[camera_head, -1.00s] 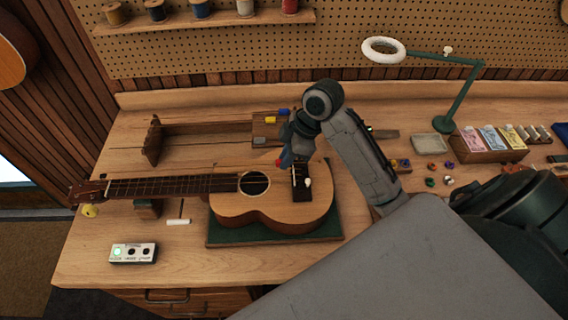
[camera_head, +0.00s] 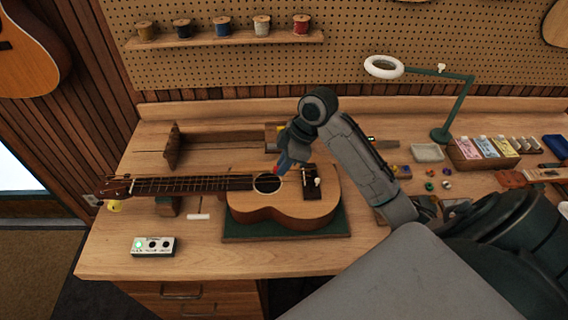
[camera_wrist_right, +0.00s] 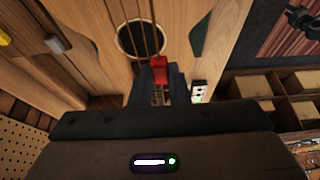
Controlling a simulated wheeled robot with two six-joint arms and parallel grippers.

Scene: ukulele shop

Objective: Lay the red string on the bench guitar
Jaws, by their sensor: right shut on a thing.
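The bench guitar (camera_head: 285,204) lies face up on a green mat (camera_head: 232,232), its neck (camera_head: 190,185) pointing left over a small support. My right gripper (camera_head: 283,165) is over the guitar body, between the soundhole and the bridge. It is shut on a small red piece, which I take for the end of the red string (camera_wrist_right: 159,66). In the right wrist view the red piece sits between the dark fingers (camera_wrist_right: 160,82), beside the soundhole (camera_wrist_right: 138,40). Thin strings run across the hole; I cannot tell which belong to the red piece. My left gripper is out of view.
A wooden rack (camera_head: 171,146) stands behind the neck. A ring lamp (camera_head: 384,67), packet box (camera_head: 482,150) and small coloured pieces are at the right. A white control box (camera_head: 153,246) lies front left. Thread spools (camera_head: 301,25) line the shelf. The bench's front left is mostly clear.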

